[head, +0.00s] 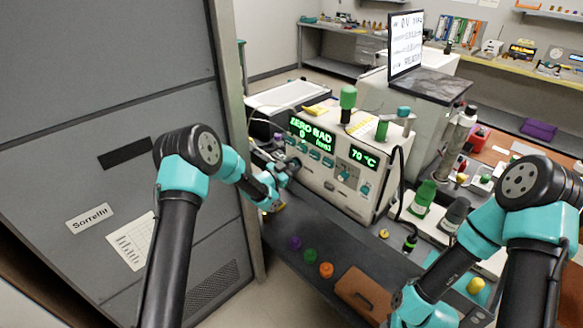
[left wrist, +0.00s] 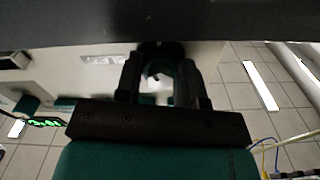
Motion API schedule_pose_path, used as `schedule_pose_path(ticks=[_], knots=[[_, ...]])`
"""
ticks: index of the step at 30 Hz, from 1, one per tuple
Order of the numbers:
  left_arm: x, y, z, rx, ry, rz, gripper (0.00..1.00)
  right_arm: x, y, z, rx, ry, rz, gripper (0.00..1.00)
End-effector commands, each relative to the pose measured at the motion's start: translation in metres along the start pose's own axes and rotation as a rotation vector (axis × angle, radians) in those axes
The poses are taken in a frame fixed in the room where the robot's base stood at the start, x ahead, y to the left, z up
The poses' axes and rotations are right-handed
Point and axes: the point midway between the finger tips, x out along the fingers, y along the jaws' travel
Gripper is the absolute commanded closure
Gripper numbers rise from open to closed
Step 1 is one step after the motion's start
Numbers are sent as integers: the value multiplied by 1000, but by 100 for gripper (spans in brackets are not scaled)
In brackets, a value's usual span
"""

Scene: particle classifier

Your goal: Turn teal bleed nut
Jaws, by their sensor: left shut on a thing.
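The light instrument box (head: 352,205) stands on the dark bench, its display reading "ZERO BAD" and "70 °C". My left gripper (head: 287,172) is at the left end of its front face. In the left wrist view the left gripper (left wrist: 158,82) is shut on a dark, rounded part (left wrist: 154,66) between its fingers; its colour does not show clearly. A teal-capped fitting (head: 403,112) is on top of the box, apart from the gripper. I cannot tell which part is the bleed nut. My right arm is at the lower right; its fingertips are out of view.
Purple, green and orange caps (head: 326,270) lie along the bench front, with a brown case (head: 364,294) to their right. Green-topped bottles (head: 423,196) stand right of the box. A tall grey cabinet (head: 90,110) borders the left arm.

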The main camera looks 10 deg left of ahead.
Motion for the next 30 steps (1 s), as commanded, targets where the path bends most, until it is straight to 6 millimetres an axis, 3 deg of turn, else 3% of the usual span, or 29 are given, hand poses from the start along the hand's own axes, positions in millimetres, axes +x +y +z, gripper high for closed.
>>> schedule_pose_path(ticks=[15, 30], knots=[[-1, 0, 1, 377, -2, 1, 88, 0, 0, 0, 0, 0, 0, 57], [-1, 0, 2, 437, -3, 1, 88, 0, 0, 0, 0, 0, 0, 57]])
